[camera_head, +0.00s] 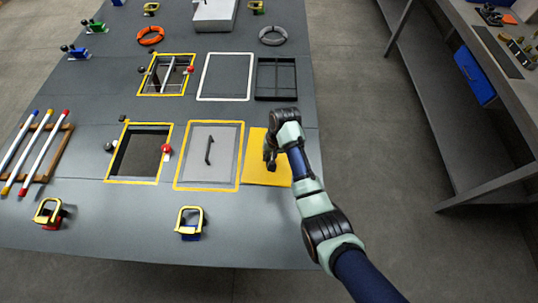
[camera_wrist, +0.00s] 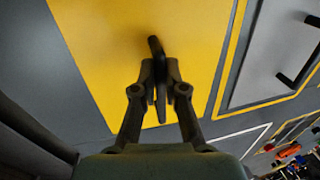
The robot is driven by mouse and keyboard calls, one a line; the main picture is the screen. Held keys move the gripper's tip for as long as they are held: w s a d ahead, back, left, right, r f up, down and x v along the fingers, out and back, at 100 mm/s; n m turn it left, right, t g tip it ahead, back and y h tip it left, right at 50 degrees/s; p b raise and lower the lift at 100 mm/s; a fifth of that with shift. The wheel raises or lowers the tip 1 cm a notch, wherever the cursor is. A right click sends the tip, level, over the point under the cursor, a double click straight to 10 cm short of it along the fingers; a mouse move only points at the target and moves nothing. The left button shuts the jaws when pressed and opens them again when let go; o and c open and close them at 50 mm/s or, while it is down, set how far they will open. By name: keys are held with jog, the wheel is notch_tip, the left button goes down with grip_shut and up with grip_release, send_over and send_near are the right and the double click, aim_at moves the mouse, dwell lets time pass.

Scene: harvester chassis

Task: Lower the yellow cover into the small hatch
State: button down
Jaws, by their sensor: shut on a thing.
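The yellow cover (camera_head: 262,172) is a flat plate at the right of the chassis top, beside the grey panel. It fills much of the wrist view (camera_wrist: 105,45). My gripper (camera_head: 270,161) is over the cover and shut on its dark upright handle (camera_wrist: 155,46), seen between the fingertips (camera_wrist: 160,78). I cannot tell whether the cover touches the surface. Two yellow-edged openings lie to the left: a nearer hatch (camera_head: 163,127) and a farther one that looks smaller (camera_head: 165,54), with bars inside. My arm hides the cover's right part.
A grey panel with a black handle (camera_head: 226,160) lies between the cover and the nearer opening. Red and dark knobs (camera_head: 167,149) stand beside the openings. A black tray frame (camera_head: 276,93) and a white outlined area (camera_head: 225,54) are behind. Yellow-handled pieces (camera_head: 190,211) stand near the front edge.

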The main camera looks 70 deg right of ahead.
jog(key=shift+r+p, duration=3)
jog(key=shift+p, duration=0.15)
jog(key=shift+w, duration=0.1)
